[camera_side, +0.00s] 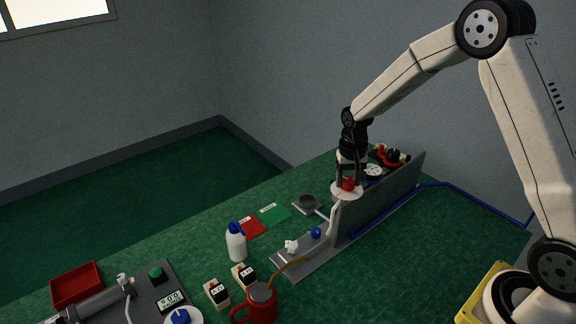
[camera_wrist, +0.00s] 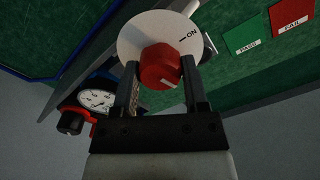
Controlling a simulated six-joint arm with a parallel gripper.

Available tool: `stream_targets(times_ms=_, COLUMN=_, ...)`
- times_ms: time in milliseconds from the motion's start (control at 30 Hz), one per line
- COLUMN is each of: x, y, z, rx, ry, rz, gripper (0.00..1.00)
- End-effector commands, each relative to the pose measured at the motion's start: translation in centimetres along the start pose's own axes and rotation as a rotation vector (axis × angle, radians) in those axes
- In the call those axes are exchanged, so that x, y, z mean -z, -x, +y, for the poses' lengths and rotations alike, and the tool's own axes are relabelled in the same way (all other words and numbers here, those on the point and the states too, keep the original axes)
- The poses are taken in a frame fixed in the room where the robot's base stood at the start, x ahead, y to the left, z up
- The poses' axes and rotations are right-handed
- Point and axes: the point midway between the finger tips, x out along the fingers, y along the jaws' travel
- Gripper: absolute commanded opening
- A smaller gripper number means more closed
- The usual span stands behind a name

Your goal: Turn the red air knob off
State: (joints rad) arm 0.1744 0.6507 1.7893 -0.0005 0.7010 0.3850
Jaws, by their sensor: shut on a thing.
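The red air knob (camera_wrist: 160,66) sits on a round white dial plate (camera_wrist: 133,38) with a black "ON" mark, in the wrist view. A pale line on the knob's face points toward the lower right, away from the "ON" mark. My gripper (camera_wrist: 158,72) has one finger on each side of the knob and is shut on it. In the side view the knob (camera_side: 348,184) shows red between my gripper's fingers (camera_side: 349,183), above the white plate (camera_side: 346,195). Any "OFF" mark is hidden.
A pressure gauge (camera_side: 373,171) and a red-and-black fitting (camera_side: 392,156) stand close behind my gripper, along a grey upright panel (camera_side: 385,192). A blue hose (camera_side: 480,200) runs right.

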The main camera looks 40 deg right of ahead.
Motion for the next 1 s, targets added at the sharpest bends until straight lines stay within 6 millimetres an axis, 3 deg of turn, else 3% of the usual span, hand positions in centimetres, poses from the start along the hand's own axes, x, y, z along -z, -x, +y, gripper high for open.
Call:
stream_targets(times_ms=400, x=-0.11, y=-0.05, z=-0.01, rx=-0.001, ry=-0.22, rz=-0.004, gripper=0.0)
stream_targets(times_ms=900, x=-0.12, y=-0.06, z=-0.02, rx=-0.001, ry=-0.245, rz=-0.004, gripper=0.0)
stream_targets(times_ms=933, x=-0.12, y=-0.06, z=-0.02, rx=-0.001, ry=-0.245, rz=-0.004, gripper=0.63)
stream_targets(times_ms=1000, x=-0.1, y=-0.06, z=-0.02, rx=-0.001, ry=-0.244, rz=-0.004, gripper=0.85)
